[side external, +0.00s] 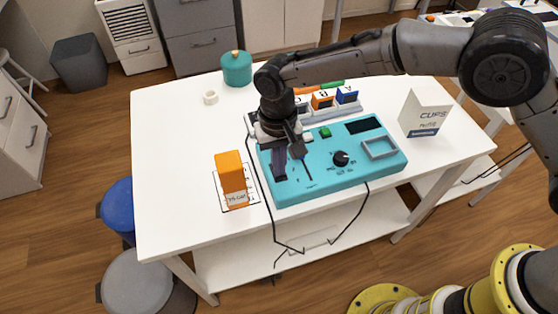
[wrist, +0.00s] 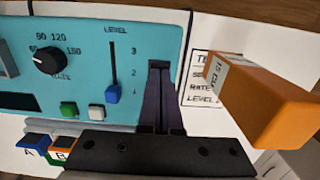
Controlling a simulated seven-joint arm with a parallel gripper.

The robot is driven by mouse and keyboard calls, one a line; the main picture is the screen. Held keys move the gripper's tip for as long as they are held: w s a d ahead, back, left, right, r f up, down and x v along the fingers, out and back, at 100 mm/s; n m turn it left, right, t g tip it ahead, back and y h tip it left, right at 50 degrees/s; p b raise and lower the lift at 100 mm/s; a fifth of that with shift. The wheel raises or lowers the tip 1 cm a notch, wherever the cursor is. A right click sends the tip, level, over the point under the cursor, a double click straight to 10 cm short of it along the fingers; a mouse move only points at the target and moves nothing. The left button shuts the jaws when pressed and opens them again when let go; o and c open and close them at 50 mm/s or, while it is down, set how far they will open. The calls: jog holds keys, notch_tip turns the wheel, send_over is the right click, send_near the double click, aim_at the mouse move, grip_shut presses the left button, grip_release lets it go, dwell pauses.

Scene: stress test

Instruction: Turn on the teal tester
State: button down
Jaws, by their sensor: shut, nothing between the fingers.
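The teal tester (side external: 325,185) lies flat on the white table, and it also shows in the wrist view (wrist: 80,30). It has a black rate knob (wrist: 49,60), a level slider with a blue handle (wrist: 112,95), a green button (wrist: 68,109) and a white button (wrist: 96,112). My gripper (wrist: 161,75) is shut and empty over the tester's end beside the slider. Its fingertips overlap a dark slot-like part there, whose details they hide. I cannot tell whether they touch it. In the side view my gripper (side external: 280,176) points down at the tester's left end.
An orange box (side external: 231,175) stands on a printed card left of the tester. Lettered blocks (side external: 322,100) stand behind it, with a teal pot (side external: 236,68) and white ring (side external: 210,98) at the back. A white CUPS sign (side external: 424,115) stands right. Black cables hang over the front edge.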

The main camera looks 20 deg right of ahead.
jog(key=shift+s+d+f, duration=0.1)
jog(key=shift+d+f, duration=0.05)
jog(key=shift+f, duration=0.4)
jog(key=shift+w+d, duration=0.15)
jog(key=shift+w, duration=0.7)
jog(key=shift+r, duration=0.1)
notch_tip(320, 180, up, 15)
jog(key=shift+a, duration=0.25)
jog(key=shift+w, duration=0.1)
